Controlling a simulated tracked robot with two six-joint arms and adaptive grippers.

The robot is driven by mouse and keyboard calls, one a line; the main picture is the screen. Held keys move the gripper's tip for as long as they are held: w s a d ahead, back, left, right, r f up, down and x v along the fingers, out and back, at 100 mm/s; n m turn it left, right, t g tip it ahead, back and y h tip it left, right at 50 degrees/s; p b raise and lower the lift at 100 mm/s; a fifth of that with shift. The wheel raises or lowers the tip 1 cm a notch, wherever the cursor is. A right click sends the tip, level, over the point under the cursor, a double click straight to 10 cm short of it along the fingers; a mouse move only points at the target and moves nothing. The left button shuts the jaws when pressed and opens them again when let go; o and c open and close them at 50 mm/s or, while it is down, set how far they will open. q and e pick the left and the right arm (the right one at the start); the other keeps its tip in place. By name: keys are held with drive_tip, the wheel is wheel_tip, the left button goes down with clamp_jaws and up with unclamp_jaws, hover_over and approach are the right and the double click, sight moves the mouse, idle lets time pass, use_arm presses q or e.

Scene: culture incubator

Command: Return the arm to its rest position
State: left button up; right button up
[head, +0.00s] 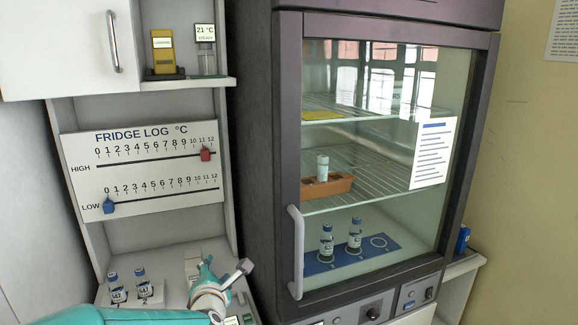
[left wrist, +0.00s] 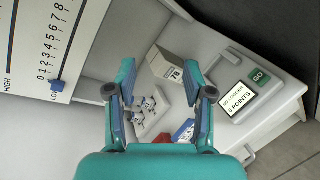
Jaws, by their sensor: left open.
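My left arm comes in at the bottom left of the head view, with its teal left gripper (head: 222,276) above the low white counter (head: 178,256). In the left wrist view the left gripper (left wrist: 160,75) has its two fingers spread apart, with nothing held between them. Beyond the fingers, a white rack (left wrist: 146,124) with small vials and a white box (left wrist: 172,70) stand on the counter. My right gripper shows in neither view.
The incubator (head: 289,160) stands right of the counter, its glass door shut and its handle (head: 296,252) projecting. Two vials (head: 128,285) stand at the counter's left. A logger panel (left wrist: 238,100) sits at the counter edge. The fridge log board (head: 145,170) hangs behind.

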use_arm(q)
drive_tip(key=s+f+m+g+h, duration=0.15)
drive_tip(key=s+f+m, duration=0.25)
drive_tip(key=f, duration=0.4)
drive_tip(key=s+d+f+m+g+h, duration=0.1)
drive_tip(key=s+f+m+g, duration=0.2)
drive_tip(key=f, duration=0.5)
drive_tip(key=s+f+m+g+h, duration=0.1)
drive_tip(key=s+f+m, duration=0.3)
drive_tip(key=f+m, duration=0.3)
drive_tip(key=s+d+f+m+g+h, duration=0.1)
drive_tip(key=s+f+m+g, duration=0.3)
drive_tip(key=s+f, duration=0.3)
drive_tip(key=s+d+f+m+g+h, duration=0.2)
drive_tip(key=s+f+m+g, duration=0.2)
drive_tip(key=s, duration=1.4)
wheel_tip(320, 180, down, 3)
drive_tip(key=m, duration=0.3)
drive_tip(key=shift+d+f, duration=0.2)
drive_tip(key=shift+d, duration=0.1)
drive_tip(key=shift+w+g, duration=0.15)
drive_tip(key=shift+g, duration=0.1)
